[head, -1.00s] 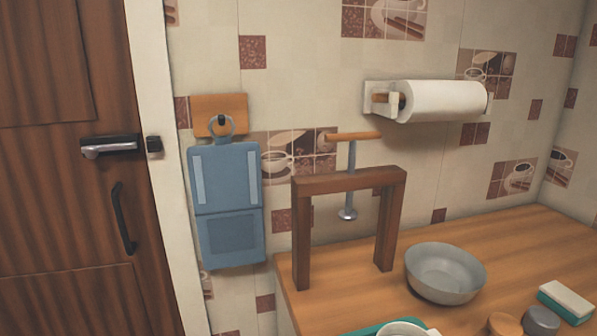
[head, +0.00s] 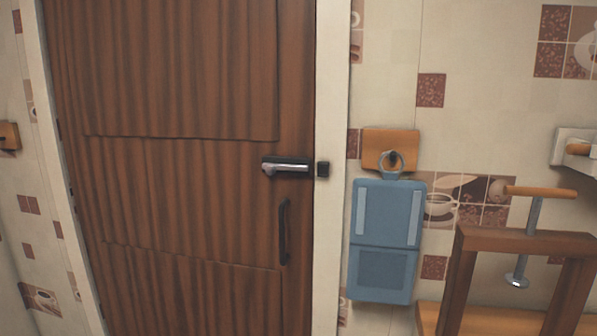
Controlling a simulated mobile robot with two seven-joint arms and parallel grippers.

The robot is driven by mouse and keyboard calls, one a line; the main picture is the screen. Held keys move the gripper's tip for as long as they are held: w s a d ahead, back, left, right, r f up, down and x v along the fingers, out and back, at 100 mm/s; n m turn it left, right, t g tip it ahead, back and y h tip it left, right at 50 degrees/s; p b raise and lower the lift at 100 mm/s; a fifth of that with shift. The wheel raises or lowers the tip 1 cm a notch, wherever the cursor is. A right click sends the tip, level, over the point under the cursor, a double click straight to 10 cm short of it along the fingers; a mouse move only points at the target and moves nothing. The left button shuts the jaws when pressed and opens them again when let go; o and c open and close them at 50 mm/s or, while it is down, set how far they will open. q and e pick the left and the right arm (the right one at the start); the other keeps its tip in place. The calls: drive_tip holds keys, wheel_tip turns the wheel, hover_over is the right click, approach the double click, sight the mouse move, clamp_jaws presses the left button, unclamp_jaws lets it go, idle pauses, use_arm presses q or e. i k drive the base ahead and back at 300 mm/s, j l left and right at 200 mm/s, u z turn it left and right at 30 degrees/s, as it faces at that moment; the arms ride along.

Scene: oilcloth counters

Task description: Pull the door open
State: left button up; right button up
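A brown wooden door (head: 180,190) stands shut in its pale frame at the left and middle of the head view. A silver lever handle on a black plate (head: 288,168) sits near its right edge. A black vertical pull handle (head: 284,232) is fixed below the lever. A small black catch (head: 322,169) is on the frame beside the lever. Neither of my grippers shows in the head view.
A wooden press (head: 525,242) stands on the counter (head: 432,318) at the lower right. A wooden peg shows on the far left wall (head: 9,136).

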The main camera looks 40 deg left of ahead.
sight(170, 113)
drive_tip(key=k+u, duration=0.1)
drive_tip(key=u, duration=0.35)
drive_tip(key=k+u, duration=0.15)
drive_tip(key=u, duration=0.3)
drive_tip(key=i+u, duration=0.1)
drive_tip(key=u, duration=0.65)
drive_tip(key=i+l+u, duration=0.1)
drive_tip(key=u, duration=0.3)
drive_tip(key=i+j, duration=0.55)
drive_tip(key=i+j+z, duration=0.3)
drive_tip(key=i+j, duration=0.15)
drive_tip(key=j, duration=0.2)
